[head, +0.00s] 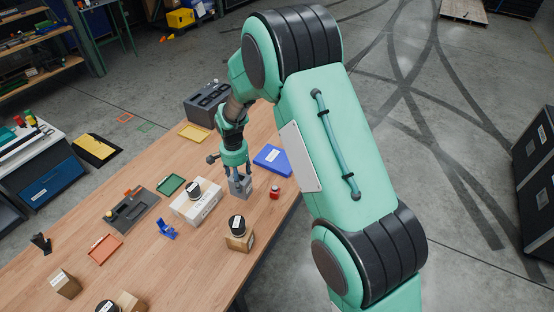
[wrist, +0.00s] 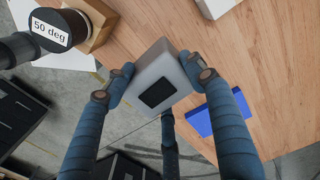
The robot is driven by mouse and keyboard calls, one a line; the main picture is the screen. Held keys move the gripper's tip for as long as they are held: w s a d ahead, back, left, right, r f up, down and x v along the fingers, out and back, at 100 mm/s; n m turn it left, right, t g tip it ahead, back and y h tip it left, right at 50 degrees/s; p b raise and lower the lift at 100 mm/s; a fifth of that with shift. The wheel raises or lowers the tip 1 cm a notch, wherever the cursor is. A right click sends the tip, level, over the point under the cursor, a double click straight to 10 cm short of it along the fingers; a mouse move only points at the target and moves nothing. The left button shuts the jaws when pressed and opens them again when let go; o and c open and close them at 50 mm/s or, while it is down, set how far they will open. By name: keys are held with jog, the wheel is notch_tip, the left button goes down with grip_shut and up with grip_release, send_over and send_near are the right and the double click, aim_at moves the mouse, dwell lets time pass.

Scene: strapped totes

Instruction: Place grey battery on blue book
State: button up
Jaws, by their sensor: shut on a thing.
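A grey battery (head: 242,188) is between the fingers of my gripper (head: 238,176), near the right edge of the wooden table. In the wrist view the fingers (wrist: 158,84) press on both sides of the grey battery (wrist: 158,62), which has a dark square on one face. I cannot tell whether its underside touches the table. A blue book (head: 273,158) lies flat on the table, just behind and to the right of the battery. In the wrist view the blue book (wrist: 199,122) is partly hidden behind the right finger.
A small red object (head: 275,193) stands right of the battery, near the table edge. A white box (head: 203,211) with a black-topped jar is to the left. A wooden block (head: 240,243) with a dark-topped piece is in front. A grey bin (head: 205,105) stands behind.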

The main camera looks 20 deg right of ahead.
jog(key=w+d, duration=0.3)
jog(key=d, duration=2)
jog(key=shift+m, duration=0.4)
jog(key=shift+w+f, duration=0.1)
jog(key=shift+f, duration=2.4)
jog(key=shift+w, duration=0.1)
jog(key=w+d+f+p, duration=0.1)
jog(key=w+p, duration=0.1)
jog(key=w, duration=1.3)
jog(key=shift+w+d+f, duration=0.25)
jog(key=shift+w+d, duration=0.1)
jog(key=shift+f+p, duration=0.3)
jog(key=shift+f, duration=1.45)
